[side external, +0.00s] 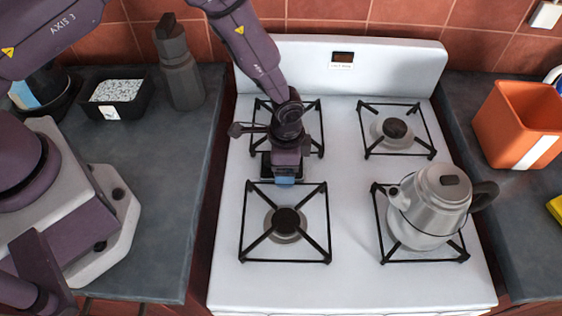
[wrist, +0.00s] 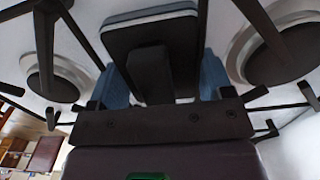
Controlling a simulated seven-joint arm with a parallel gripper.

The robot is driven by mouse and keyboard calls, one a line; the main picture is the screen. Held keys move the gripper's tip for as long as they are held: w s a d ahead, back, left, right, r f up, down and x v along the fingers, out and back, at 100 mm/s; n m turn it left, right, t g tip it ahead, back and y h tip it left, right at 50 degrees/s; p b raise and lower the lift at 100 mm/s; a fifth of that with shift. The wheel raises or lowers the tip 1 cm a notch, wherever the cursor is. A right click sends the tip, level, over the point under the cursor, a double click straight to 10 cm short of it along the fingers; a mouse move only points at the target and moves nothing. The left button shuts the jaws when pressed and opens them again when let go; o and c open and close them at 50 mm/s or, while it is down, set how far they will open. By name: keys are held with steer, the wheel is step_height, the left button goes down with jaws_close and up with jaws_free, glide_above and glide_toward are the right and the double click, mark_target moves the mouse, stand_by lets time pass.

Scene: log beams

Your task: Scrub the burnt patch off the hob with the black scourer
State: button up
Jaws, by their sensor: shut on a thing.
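My gripper (side external: 285,179) points down over the white hob (side external: 345,215), between the two left burners. In the wrist view my gripper (wrist: 163,82) has its blue fingers on either side of a black upright grip and is shut on it. This grip belongs to the black scourer (wrist: 150,36), a flat block with a pale layer along its edge. In the side view only a dark edge of the scourer (side external: 266,167) shows beside the fingers. I cannot tell whether it touches the hob. No burnt patch can be made out; the gripper and scourer cover that area.
Black pan supports stand up around the burners, in front (side external: 286,258) and behind the gripper. A steel kettle (side external: 428,208) stands on the front right burner. An orange container (side external: 515,122) is on the right counter. A black tray (side external: 116,107) and a dark grey mill (side external: 182,78) are left.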

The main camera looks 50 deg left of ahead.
steer(key=shift+w+d, duration=0.4)
steer(key=shift+d, duration=0.05)
steer(key=shift+s+a, duration=0.45)
steer(key=shift+r, duration=3.55)
